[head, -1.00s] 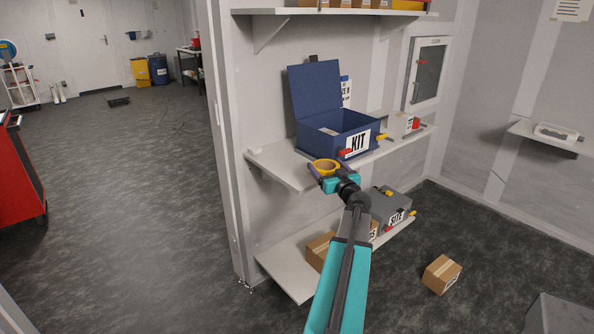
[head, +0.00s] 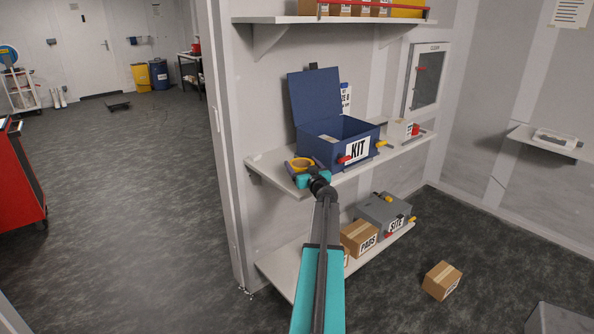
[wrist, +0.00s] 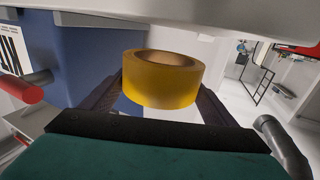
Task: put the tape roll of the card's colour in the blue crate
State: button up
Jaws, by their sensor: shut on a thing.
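A yellow tape roll (wrist: 165,80) sits between the two fingers of my gripper (wrist: 160,95) in the wrist view. In the head view the roll (head: 301,163) is at my gripper (head: 300,172), over the left part of the middle shelf. My gripper is shut on it. The blue crate (head: 335,139), marked KIT, stands on the shelf just right of the roll with its lid raised. The roll is outside it. The inside of the crate is mostly hidden by its front wall. I cannot make out a colour card for certain.
The middle shelf (head: 413,148) also holds a small white box (head: 398,131) right of the crate. Red and yellow handles stick out at the crate's front. The upper shelf (head: 280,20) hangs above. A grey SITE case (head: 378,215) and cartons are below; one carton (head: 441,280) lies on the floor.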

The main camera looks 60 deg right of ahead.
dwell(0.3)
jog(key=shift+w+d+f, duration=0.1)
jog(key=shift+w+d, duration=0.1)
jog(key=shift+w, duration=0.4)
jog(key=shift+w+d, duration=0.15)
jog(key=shift+w, duration=0.45)
jog(key=shift+w+f+p, duration=0.15)
jog(key=shift+f+p, duration=0.55)
jog(key=shift+f, duration=0.9)
jog(key=shift+f, duration=0.2)
jog(key=o, duration=1.1)
jog(key=shift+o, duration=0.2)
jog(key=shift+f+b, duration=0.15)
jog(key=shift+b, duration=0.65)
